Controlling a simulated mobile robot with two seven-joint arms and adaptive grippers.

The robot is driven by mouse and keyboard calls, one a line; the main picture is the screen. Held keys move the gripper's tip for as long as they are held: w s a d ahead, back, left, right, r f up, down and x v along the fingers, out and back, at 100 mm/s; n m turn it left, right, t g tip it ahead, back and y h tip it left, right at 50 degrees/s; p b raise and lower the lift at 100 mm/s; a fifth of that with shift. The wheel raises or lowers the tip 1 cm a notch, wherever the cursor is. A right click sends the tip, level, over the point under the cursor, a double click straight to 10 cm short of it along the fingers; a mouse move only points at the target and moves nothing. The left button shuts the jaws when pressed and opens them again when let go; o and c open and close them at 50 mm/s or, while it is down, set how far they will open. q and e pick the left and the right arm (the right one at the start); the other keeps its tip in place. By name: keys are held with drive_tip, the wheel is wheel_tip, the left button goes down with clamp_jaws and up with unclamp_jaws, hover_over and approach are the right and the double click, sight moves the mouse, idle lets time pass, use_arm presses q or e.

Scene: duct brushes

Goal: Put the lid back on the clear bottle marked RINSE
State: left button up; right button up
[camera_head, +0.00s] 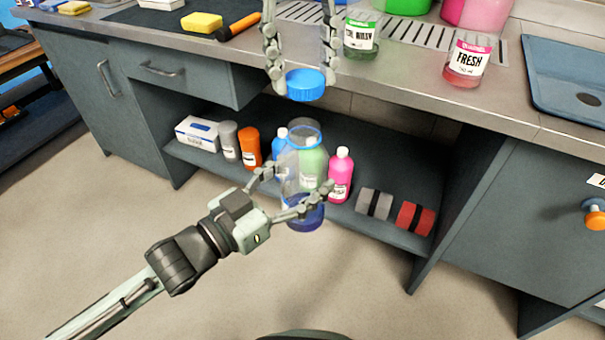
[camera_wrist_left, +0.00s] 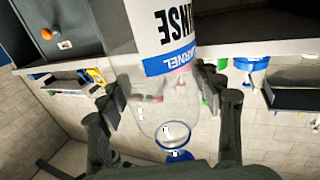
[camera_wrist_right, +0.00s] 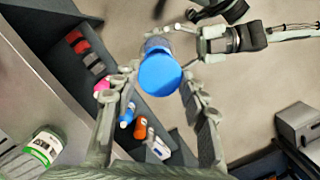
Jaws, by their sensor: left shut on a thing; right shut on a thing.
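The clear bottle (camera_head: 305,214) holds a little dark blue liquid. It is upright in the head view, above the floor in front of the lower shelf. My left gripper (camera_head: 303,181) is shut around its sides. The left wrist view shows its RINSE label (camera_wrist_left: 178,28) upside down. The bottle's mouth (camera_head: 303,133) looks uncovered. The blue lid (camera_head: 306,85) is between the fingers of my right gripper (camera_head: 302,78), shut on it. It is above the bottle's mouth, with a gap in the head view. In the right wrist view, the lid (camera_wrist_right: 160,72) partly hides the bottle (camera_wrist_right: 157,45).
The counter carries a green-labelled bottle (camera_head: 361,38), a FRESH bottle (camera_head: 467,62) and a blue tray (camera_head: 575,55). On the lower shelf are a pink bottle (camera_head: 341,175), an orange container (camera_head: 250,147), a white box (camera_head: 197,132) and grey and red blocks (camera_head: 414,218).

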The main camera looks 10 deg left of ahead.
drive_tip(key=shift+f, duration=0.1)
drive_tip(key=shift+f, duration=1.95)
drive_tip(key=shift+f, duration=0.85)
drive_tip(key=shift+f, duration=0.5)
